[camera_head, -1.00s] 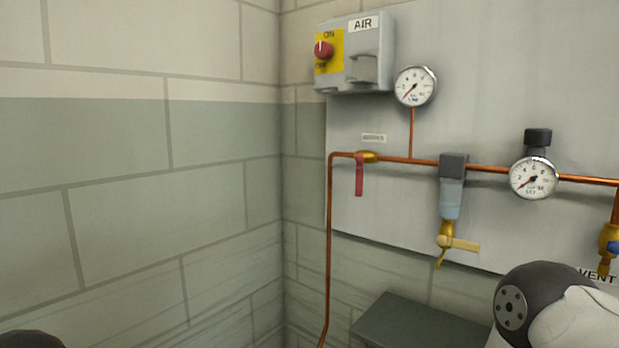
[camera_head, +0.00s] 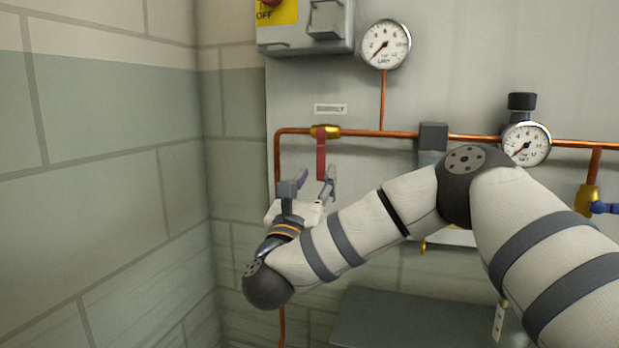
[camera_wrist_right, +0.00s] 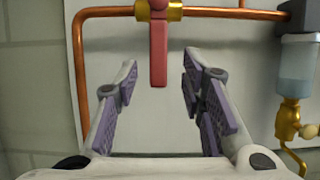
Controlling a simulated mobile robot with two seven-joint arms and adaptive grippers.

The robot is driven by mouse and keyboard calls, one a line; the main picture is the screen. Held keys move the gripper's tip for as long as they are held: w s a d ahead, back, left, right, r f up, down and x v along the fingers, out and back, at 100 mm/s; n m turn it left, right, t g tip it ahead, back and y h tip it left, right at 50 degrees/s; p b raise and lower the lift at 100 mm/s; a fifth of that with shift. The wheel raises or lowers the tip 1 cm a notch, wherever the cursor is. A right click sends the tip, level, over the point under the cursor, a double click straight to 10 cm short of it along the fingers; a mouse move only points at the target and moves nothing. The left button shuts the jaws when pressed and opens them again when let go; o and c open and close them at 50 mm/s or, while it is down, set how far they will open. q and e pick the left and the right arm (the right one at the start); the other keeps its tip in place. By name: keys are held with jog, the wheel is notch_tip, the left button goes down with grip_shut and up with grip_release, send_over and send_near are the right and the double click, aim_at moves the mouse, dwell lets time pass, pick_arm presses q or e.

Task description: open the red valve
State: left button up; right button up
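The red valve has a brass body on the copper pipe and a red lever handle (camera_head: 321,157) that hangs straight down, across the pipe's run. The lever also shows in the right wrist view (camera_wrist_right: 158,50), at the top middle. My right gripper (camera_head: 315,180) is open just below the valve, its fingers pointing up toward the lever. In the right wrist view its fingertips (camera_wrist_right: 158,68) stand to the left and right of the lever's lower end, with clear gaps and no contact visible. My left gripper is not in view.
The copper pipe (camera_head: 385,133) runs along a grey panel, with a gauge (camera_head: 385,44) above and another gauge (camera_head: 526,144) at right. A filter bowl with a brass drain (camera_wrist_right: 288,119) hangs right of the valve. A block wall (camera_head: 110,180) stands at left.

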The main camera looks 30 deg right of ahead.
aim_at(320, 166)
jog(key=x, duration=0.2)
jog(key=p+x, duration=0.1)
jog(key=x, duration=0.1)
jog(key=shift+w+d+r, duration=0.1)
jog(key=shift+d+r, duration=0.05)
jog(key=shift+r, duration=0.2)
jog(key=shift+w+d, duration=0.15)
jog(key=shift+w, duration=0.05)
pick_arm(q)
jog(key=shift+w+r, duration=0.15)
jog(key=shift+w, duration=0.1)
pick_arm(e)
jog(key=shift+c, duration=0.3)
grip_shut()
